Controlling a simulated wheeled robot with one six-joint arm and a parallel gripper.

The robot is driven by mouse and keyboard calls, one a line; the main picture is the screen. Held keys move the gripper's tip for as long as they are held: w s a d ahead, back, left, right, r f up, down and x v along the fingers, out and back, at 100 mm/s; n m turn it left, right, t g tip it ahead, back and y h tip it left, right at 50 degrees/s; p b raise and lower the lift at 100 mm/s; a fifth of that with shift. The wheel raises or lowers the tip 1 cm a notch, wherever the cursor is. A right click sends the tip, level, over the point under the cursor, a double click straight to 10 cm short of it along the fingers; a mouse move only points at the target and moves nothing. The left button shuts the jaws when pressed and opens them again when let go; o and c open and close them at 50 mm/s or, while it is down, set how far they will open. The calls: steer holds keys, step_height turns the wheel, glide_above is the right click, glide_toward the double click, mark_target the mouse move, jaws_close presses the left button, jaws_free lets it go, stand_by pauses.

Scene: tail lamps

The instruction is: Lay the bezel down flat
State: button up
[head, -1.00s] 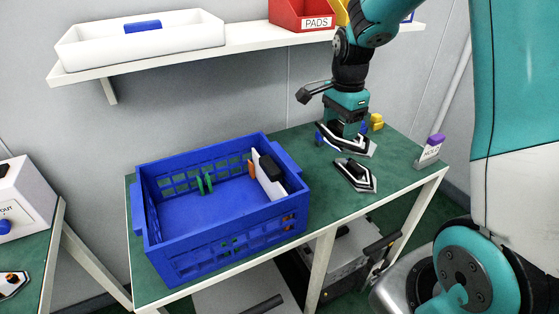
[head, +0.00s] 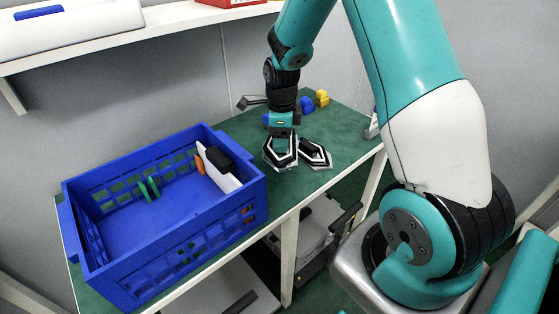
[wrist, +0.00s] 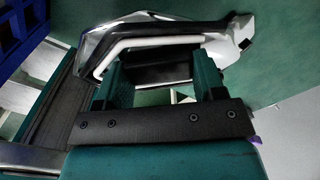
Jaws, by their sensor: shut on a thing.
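My gripper (head: 282,134) points down over the green table and is shut on a bezel (head: 273,160), a black, white and silver angular frame. In the wrist view the bezel (wrist: 195,40) lies across the fingertips of my gripper (wrist: 162,68). The held bezel is low, close to the tabletop; I cannot tell whether it touches. A second, similar bezel (head: 318,154) lies on the table just to its right. The two look very close together, and part of the held one is hidden by the gripper.
A blue crate (head: 165,235) stands on the table to the left, with green, orange, white and black parts inside. Yellow pieces (head: 322,98) and blue pieces (head: 306,103) stand behind the gripper. A wall shelf (head: 120,42) runs above. Bare green tabletop (head: 345,125) shows at right.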

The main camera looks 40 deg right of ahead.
step_height(320, 180, down, 8)
steer(key=shift+f, duration=0.15)
stand_by(0.3)
steer(key=shift+f, duration=0.1)
steer(key=o, duration=0.9)
